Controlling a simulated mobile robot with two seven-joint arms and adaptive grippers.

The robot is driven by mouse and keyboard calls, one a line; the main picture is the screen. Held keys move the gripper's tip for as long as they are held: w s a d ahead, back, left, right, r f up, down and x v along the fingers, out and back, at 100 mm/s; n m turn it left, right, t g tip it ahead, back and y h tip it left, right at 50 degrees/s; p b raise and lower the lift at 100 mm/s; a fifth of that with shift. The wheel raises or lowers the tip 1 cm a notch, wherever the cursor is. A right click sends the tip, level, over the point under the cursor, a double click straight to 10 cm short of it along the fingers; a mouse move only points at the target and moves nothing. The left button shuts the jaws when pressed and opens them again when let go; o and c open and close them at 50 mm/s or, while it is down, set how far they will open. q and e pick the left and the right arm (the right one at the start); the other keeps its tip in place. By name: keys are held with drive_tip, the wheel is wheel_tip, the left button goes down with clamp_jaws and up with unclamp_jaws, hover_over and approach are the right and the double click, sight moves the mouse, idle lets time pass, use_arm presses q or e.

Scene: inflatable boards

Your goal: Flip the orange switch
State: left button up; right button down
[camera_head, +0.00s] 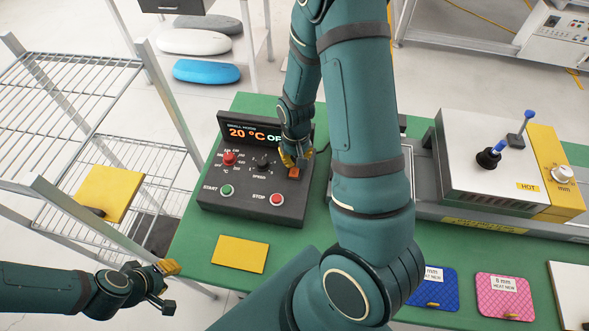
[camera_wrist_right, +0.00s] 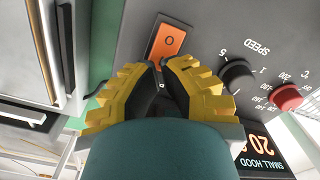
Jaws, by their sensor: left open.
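The orange switch (camera_head: 294,173) is a small rocker on the right side of the dark control box (camera_head: 245,205). In the right wrist view the switch (camera_wrist_right: 167,45) is marked with an "O". My right gripper (camera_head: 297,158) is over the box, just beside the switch. In the right wrist view its yellow-padded fingers (camera_wrist_right: 160,72) come together with nothing seen between them, tips right at the switch's lower edge. Whether they touch it I cannot tell. My left gripper (camera_head: 168,284) is open and empty, off the table's left edge.
The box has a red knob (camera_head: 229,158), a black speed knob (camera_head: 263,162), a green start button (camera_head: 227,190) and a red stop button (camera_head: 277,199). Its display (camera_head: 252,132) stands behind. A grey machine (camera_head: 475,165) is to the right.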

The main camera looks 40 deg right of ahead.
drive_tip(key=shift+f+b, duration=0.4)
drive_tip(key=shift+f, duration=0.15)
drive_tip(key=shift+r, duration=0.1)
drive_tip(key=shift+r+p, duration=2.8)
drive_tip(key=shift+r, duration=0.65)
